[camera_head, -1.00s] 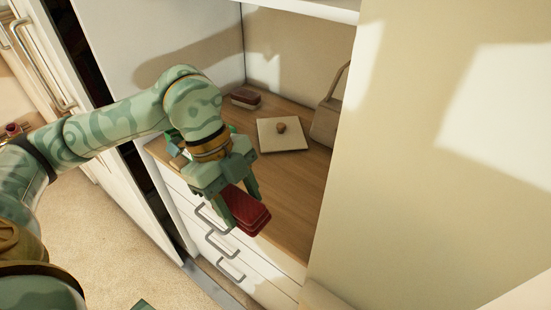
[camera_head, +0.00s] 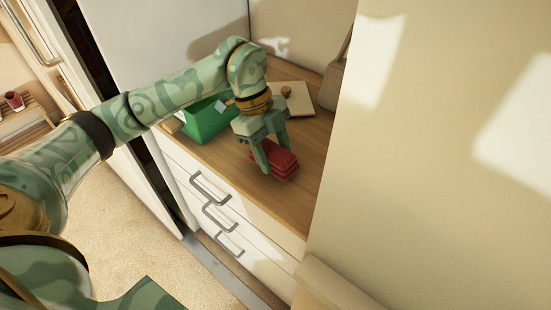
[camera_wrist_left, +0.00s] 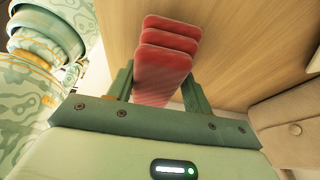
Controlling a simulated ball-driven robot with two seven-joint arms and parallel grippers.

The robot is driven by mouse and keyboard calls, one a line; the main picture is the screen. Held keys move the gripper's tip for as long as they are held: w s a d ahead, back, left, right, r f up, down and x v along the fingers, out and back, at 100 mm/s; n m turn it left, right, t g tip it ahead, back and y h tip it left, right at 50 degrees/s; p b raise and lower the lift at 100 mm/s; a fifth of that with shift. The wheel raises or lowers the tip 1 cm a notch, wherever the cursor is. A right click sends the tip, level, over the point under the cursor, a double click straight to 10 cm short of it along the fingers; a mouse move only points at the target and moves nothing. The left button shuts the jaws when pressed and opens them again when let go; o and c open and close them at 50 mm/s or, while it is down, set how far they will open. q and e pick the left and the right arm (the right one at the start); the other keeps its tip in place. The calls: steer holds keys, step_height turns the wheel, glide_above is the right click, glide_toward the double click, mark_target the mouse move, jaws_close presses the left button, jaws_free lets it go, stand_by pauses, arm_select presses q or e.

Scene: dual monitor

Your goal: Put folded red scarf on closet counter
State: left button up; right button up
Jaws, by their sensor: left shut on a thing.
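The folded red scarf (camera_head: 282,164) is a small layered bundle between the fingers of my left gripper (camera_head: 274,160), over the wooden closet counter (camera_head: 226,154). In the left wrist view the red scarf (camera_wrist_left: 166,58) sits between the two fingers of my left gripper (camera_wrist_left: 160,90), with the wood behind it. The gripper is shut on the scarf. The scarf is at or just above the counter; I cannot tell whether it touches. My right gripper is not in view.
A green box (camera_head: 207,118) stands left of the gripper on the counter. A pale square lidded thing (camera_head: 297,100) lies behind, near a beige bag (camera_head: 333,82). Drawers with metal handles (camera_head: 212,190) are below the counter. Bare wood lies in front and right.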

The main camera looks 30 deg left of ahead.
arm_select(q)
step_height(320, 180, down, 2)
steer(key=shift+f+b, duration=0.15)
steer(key=shift+b, duration=0.15)
steer(key=shift+r, duration=0.2)
steer(key=o, duration=1)
steer(key=shift+f, duration=0.1)
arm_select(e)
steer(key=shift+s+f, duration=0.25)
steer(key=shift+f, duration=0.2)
arm_select(q)
steer(key=p+v, duration=0.5)
steer(key=v, duration=0.7)
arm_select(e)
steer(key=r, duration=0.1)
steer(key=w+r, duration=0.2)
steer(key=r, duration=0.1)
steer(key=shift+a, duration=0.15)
